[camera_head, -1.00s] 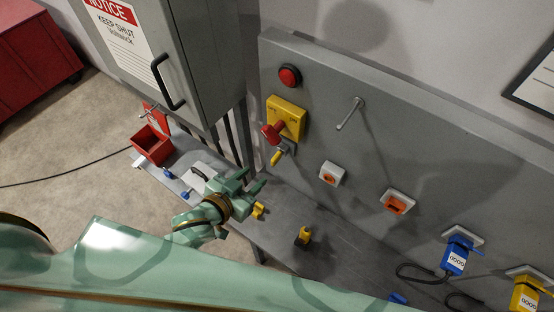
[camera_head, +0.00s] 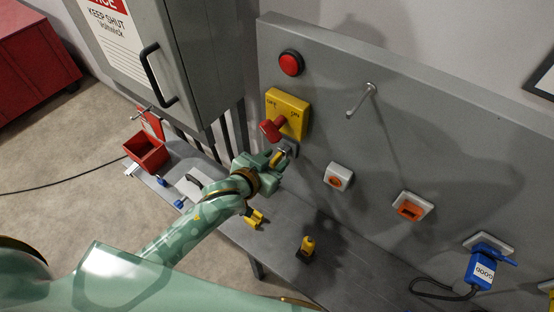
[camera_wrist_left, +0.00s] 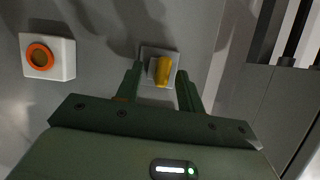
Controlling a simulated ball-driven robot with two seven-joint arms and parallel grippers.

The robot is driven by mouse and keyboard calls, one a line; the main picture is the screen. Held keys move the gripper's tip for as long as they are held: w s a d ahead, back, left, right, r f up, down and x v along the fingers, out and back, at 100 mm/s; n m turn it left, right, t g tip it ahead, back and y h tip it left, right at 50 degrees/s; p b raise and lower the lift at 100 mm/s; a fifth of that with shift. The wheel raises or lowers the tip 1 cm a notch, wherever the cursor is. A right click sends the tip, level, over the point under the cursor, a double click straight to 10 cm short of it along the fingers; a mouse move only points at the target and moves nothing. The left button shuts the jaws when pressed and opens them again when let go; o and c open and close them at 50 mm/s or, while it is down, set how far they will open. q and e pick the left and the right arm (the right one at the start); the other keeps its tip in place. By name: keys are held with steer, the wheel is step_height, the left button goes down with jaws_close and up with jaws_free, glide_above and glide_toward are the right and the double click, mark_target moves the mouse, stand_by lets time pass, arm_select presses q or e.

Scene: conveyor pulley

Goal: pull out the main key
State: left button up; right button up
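The yellow main key (camera_wrist_left: 163,71) sits in a grey square lock plate (camera_wrist_left: 148,54) on the panel in the left wrist view. In the head view the key (camera_head: 275,158) shows just below the yellow switch box (camera_head: 289,108) with its red handle (camera_head: 272,130). My left gripper (camera_head: 276,160) is at the key. In the left wrist view its two fingers (camera_wrist_left: 160,78) are apart, one on each side of the key, with gaps visible. Part of the key is hidden by the fingers in the head view. My right gripper is not in view.
Yellow items (camera_head: 307,247) lie on the grey bench below. A grey cabinet (camera_head: 190,60) stands at the left.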

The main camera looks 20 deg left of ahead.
arm_select(q)
jaws_close()
steer(key=shift+s+a+f+p, duration=0.1)
steer(key=shift+s+a+p, duration=0.15)
steer(key=shift+s+p, duration=0.4)
steer(key=shift+s+a, duration=0.2)
steer(key=shift+s, duration=0.35)
steer(key=shift+s+a+f+p, duration=0.1)
steer(key=shift+s+a+p, duration=0.25)
steer(key=shift+s, duration=0.5)
steer(key=shift+s+a+p, duration=0.25)
steer(key=shift+s+p, duration=0.15)
steer(key=shift+s, duration=0.45)
steer(key=shift+s+a+f+p, duration=0.1)
steer(key=shift+s+a+p, duration=0.25)
steer(key=shift+s, duration=0.5)
